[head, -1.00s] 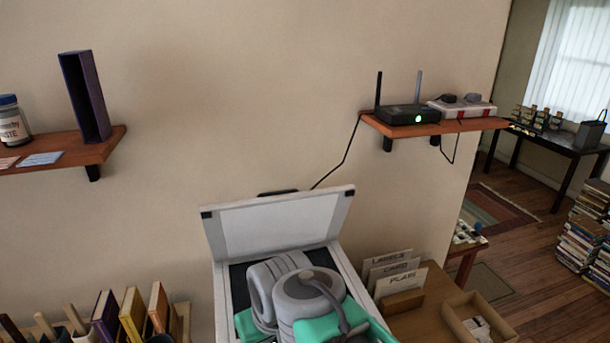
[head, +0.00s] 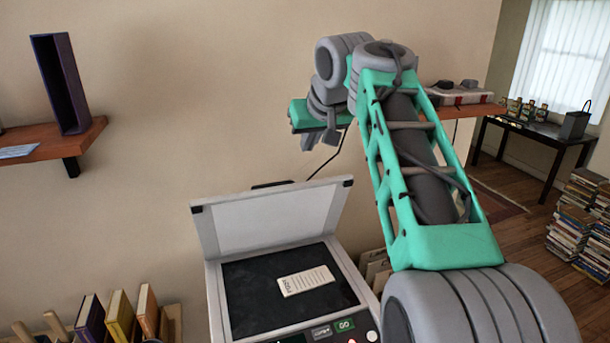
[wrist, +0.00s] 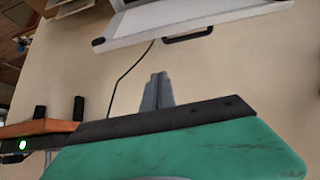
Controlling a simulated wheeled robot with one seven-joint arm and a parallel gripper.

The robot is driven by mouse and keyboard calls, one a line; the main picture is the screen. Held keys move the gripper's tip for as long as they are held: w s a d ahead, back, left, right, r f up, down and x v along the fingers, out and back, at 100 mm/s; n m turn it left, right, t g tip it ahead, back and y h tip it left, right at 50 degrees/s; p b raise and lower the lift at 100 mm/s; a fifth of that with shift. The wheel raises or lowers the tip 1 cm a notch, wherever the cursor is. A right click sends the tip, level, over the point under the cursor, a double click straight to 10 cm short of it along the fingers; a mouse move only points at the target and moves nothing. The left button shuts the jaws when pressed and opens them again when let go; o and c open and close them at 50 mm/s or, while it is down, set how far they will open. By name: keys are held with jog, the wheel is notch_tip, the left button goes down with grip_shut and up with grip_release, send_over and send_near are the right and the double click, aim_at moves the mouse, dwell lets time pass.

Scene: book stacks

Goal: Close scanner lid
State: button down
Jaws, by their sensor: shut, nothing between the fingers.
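The scanner lid (head: 272,220) stands open, tilted back toward the wall, with a dark handle (head: 272,184) at its top edge. The scanner glass (head: 245,300) is uncovered, and a printed white slip (head: 305,281) lies on it. My gripper (head: 306,142) is raised above and to the right of the lid, apart from it. In the wrist view, my gripper's fingers (wrist: 157,90) are together and empty. The lid (wrist: 190,20) and its handle (wrist: 188,37) show beyond them at the top.
A wall shelf (head: 465,108) at right carries a white and red box; in the wrist view the router (wrist: 20,147) shows on it, with a cable hanging. A left shelf (head: 75,142) holds a purple holder (head: 62,85). Books (head: 120,315) stand at lower left.

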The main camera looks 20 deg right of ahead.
aim_at(304, 182)
jog(key=w+f, duration=0.1)
jog(key=f, duration=0.4)
jog(key=w+f+p, duration=0.1)
jog(key=f, duration=0.2)
jog(key=shift+w+f, duration=0.2)
jog(key=shift+w, duration=0.1)
jog(key=shift+w+f, duration=0.15)
jog(key=shift+f, duration=0.05)
